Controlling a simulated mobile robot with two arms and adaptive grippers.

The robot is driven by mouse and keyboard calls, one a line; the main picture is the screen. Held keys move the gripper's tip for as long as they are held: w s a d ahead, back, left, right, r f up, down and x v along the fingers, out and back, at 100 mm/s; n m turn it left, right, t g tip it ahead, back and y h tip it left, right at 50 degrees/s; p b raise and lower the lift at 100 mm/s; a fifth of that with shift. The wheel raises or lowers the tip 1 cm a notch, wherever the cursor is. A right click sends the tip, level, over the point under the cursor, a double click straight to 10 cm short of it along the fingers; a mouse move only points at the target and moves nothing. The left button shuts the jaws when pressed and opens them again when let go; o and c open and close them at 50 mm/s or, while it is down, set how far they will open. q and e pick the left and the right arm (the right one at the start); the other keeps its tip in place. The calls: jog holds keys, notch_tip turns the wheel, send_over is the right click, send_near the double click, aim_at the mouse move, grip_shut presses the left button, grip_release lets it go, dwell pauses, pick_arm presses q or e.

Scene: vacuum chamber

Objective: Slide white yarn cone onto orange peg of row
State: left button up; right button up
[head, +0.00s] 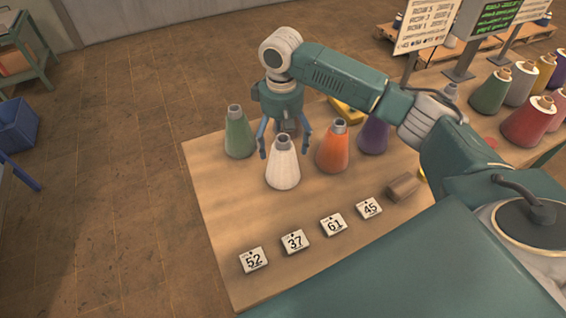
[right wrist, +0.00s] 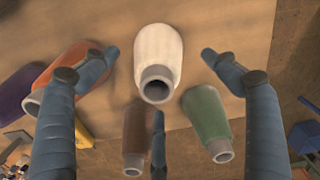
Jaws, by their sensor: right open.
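The white yarn cone (head: 283,168) stands upright on the wooden table, its grey tube end on top. My right gripper (head: 284,150) is open and points down over it, with fingers around its upper part; contact cannot be told. In the right wrist view the white cone (right wrist: 158,50) shows between the spread fingers (right wrist: 159,56). An orange cone (head: 332,153) stands just right of it; it also shows in the right wrist view (right wrist: 62,68). I cannot make out an orange peg in either view. My left gripper is not in view.
A green cone (head: 239,138) stands left and a purple cone (head: 373,136) right. A brown cone (right wrist: 135,128) shows in the right wrist view. Number cards such as 37 (head: 295,241) line the front, with a brown block (head: 403,187) beside them. More cones stand at far right.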

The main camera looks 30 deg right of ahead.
jog(key=f, duration=0.1)
jog(key=f+p, duration=0.1)
jog(key=f, duration=0.1)
jog(key=f+p, duration=0.1)
jog(key=f, duration=0.1)
jog(key=shift+w+d+f, duration=0.1)
jog(key=shift+w+d, duration=0.05)
jog(key=shift+d, duration=0.1)
jog(key=shift+f, duration=0.25)
jog(key=c, duration=1.9)
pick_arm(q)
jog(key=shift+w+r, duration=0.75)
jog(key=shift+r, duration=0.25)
pick_arm(e)
jog(key=shift+w, duration=0.1)
jog(key=shift+c, duration=0.9)
jog(key=shift+r, duration=0.15)
